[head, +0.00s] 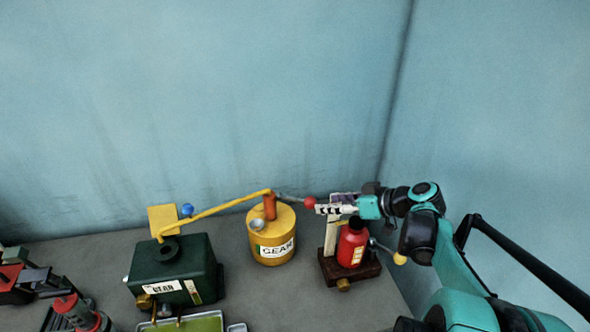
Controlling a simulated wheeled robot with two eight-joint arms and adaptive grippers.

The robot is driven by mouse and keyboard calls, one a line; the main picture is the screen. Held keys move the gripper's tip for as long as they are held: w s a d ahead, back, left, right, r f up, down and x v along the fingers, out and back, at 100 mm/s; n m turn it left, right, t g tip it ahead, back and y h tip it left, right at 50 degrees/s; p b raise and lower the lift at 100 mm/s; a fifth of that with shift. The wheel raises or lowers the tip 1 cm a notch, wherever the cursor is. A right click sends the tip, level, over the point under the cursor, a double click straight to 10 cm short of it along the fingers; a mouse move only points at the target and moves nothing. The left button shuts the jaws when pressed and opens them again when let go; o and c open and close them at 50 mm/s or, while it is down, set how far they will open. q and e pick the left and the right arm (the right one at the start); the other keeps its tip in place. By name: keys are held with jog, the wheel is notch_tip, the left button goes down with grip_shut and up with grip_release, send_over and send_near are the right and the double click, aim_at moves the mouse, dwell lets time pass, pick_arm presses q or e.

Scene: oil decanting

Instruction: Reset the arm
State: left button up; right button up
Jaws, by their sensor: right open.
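My right arm (445,265) is teal and black and reaches in from the right. My right gripper (327,209) is open, with its fingers pointing left, close beside a red ball knob (310,203) on a thin lever; I cannot tell whether they touch. A yellow pipe (215,209) runs from the pump to above the round opening of a dark green box (172,270). My left gripper is not in view.
A red bottle (352,246) stands on a dark wooden base (346,271) below my right wrist. A green-lined tray (190,324) lies at the front. Red and dark equipment (75,313) fills the lower left. The grey tabletop (305,305) is clear at front centre; blue walls stand behind and right.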

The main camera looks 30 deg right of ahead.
jog(key=s+a+f+m+g+h+b, duration=0.1)
jog(key=s+a+f+h+b, duration=0.1)
jog(key=s+a+f+b, duration=0.3)
jog(key=s+a+f+m+g+h+b, duration=0.2)
jog(key=s+a+f, duration=0.5)
jog(key=a+f, duration=0.5)
jog(key=a+h+b, duration=0.1)
jog(key=b, duration=0.1)
jog(key=shift+s+a+f+h+b, duration=0.2)
jog(key=shift+s+f+h+b, duration=0.1)
jog(key=shift+b, duration=0.05)
dwell(3.0)
